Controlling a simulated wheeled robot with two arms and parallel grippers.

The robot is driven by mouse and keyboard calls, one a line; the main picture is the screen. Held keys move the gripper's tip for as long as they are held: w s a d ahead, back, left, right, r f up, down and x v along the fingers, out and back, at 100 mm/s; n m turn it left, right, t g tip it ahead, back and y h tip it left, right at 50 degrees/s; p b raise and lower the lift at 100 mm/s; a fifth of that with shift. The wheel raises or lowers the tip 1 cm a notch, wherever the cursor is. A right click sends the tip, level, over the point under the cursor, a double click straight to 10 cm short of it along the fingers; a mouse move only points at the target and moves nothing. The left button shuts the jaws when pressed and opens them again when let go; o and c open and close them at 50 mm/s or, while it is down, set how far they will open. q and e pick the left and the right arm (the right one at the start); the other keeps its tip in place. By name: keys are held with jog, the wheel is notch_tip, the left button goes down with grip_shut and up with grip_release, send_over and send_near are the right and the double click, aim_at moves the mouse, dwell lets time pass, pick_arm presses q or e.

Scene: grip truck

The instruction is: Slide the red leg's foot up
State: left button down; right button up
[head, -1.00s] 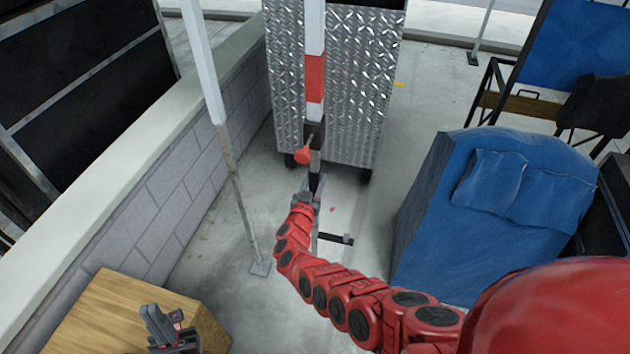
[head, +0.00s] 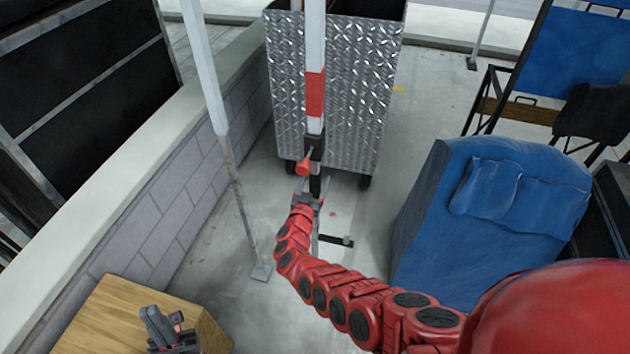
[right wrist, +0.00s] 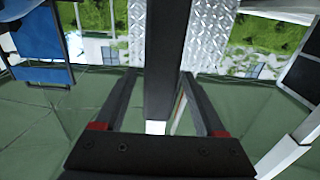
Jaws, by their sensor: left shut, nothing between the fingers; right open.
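The red leg (head: 314,45) is a white upright post with a red band, in the upper middle of the head view. A dark clamp with a red handle (head: 303,166) sits below the band. A short black bar (head: 336,240) shows near the floor, by the leg's lower end. My right gripper (head: 308,192) is at the leg's dark lower section, just under the clamp. In the right wrist view its fingers (right wrist: 159,76) are apart, one on each side of a dark post; contact is unclear. My left gripper (head: 170,330) is shut and empty above a wooden box.
A diamond-plate cart (head: 365,100) stands behind the leg. Another pole (head: 235,190) with a floor plate stands left of it, beside a low block wall (head: 165,215). The wooden box (head: 100,310) is at lower left. A blue padded item (head: 490,210) stands right.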

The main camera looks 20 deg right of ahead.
jog(key=shift+s+a+p, duration=0.3)
jog(key=shift+s+a, duration=0.05)
jog(key=shift+s, duration=0.1)
jog(key=p+v, duration=0.1)
jog(key=v, duration=0.4)
jog(key=shift+s, duration=0.1)
jog(key=b+v, duration=0.1)
jog(key=v, duration=1)
jog(key=shift+a, duration=0.1)
